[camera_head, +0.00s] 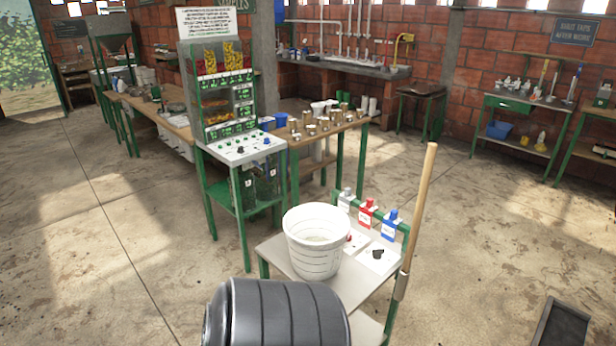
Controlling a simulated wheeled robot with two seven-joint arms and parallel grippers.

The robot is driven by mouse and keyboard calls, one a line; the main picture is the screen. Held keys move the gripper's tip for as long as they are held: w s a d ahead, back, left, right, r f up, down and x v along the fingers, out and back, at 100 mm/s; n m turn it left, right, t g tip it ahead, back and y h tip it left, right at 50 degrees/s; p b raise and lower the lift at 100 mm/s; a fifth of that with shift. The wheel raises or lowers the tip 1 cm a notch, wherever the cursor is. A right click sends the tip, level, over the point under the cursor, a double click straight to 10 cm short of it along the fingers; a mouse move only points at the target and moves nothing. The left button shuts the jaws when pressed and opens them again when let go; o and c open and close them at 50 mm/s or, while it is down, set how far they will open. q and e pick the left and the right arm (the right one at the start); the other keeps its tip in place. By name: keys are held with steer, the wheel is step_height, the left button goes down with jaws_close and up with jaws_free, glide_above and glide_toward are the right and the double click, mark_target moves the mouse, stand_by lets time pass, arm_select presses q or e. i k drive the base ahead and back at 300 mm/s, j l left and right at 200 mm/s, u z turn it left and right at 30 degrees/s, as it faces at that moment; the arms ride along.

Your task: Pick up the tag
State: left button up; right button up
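Neither of my grippers is in view.
A white bucket (316,243) stands on the stand. A wooden-handled tool (418,215) leans at its right edge. A dark grey ribbed cylinder (275,315) fills the bottom middle. A green-framed panel (240,150) stands behind left. Open concrete floor (480,240) lies right.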

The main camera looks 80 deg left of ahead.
mark_target(345, 199)
steer(key=u, duration=2.25)
steer(key=z, duration=1.85)
steer(key=u, duration=1.8)
steer(key=i+j+z, duration=0.15)
steer(key=z, duration=0.35)
steer(key=j+z, duration=0.35)
steer(key=z, duration=0.15)
steer(key=i+j+z, duration=0.1)
steer(key=j+z, duration=0.2)
steer(key=z, duration=0.2)
